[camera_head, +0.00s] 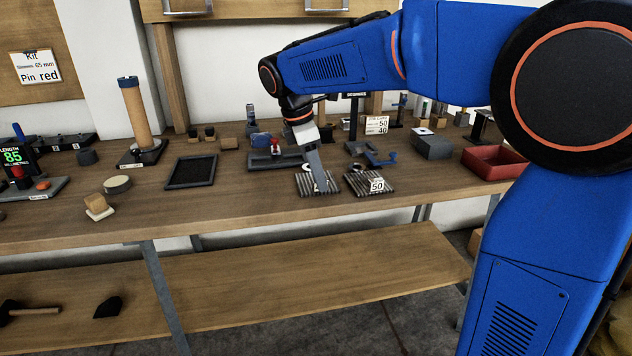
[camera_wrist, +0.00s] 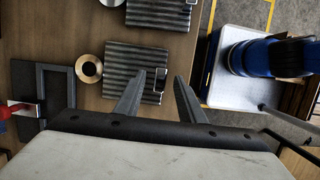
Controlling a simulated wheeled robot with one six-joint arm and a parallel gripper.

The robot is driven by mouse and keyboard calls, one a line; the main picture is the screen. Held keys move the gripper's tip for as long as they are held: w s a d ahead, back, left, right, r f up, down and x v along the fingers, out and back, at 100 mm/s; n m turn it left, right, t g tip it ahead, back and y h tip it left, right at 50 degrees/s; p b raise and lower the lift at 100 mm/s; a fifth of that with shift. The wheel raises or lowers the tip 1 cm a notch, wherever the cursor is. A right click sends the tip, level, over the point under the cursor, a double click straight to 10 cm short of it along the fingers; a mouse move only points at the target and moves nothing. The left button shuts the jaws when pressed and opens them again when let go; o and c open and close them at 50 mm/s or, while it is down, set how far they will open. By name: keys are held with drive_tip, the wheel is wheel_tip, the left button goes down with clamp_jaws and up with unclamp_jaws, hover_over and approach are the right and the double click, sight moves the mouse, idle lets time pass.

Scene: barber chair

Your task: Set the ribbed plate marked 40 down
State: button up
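A grey ribbed plate (camera_head: 308,189) lies flat on the bench, under my gripper (camera_head: 324,189). Its mark is mostly hidden by the fingers, so I cannot read 40 on it. A second ribbed plate (camera_head: 358,181), with a label reading 50, lies just to its right. The fingers are apart. The 50 plate also shows in the wrist view (camera_wrist: 160,10).
A brass ring (camera_wrist: 89,68) lies close beside the nearer plate. A sign reading 50 and 40 (camera_head: 377,125) stands behind the plates. A blue-handled tool (camera_head: 385,158), a red tray (camera_head: 490,162) and a dark square tray (camera_head: 191,171) are around. The bench's front edge is close.

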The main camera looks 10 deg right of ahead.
drive_tip(key=shift+f, duration=0.25)
clamp_jaws()
drive_tip(key=shift+r, duration=0.2)
wheel_tip(320, 180, up, 10)
drive_tip(key=shift+f, duration=0.15)
idle(0.3)
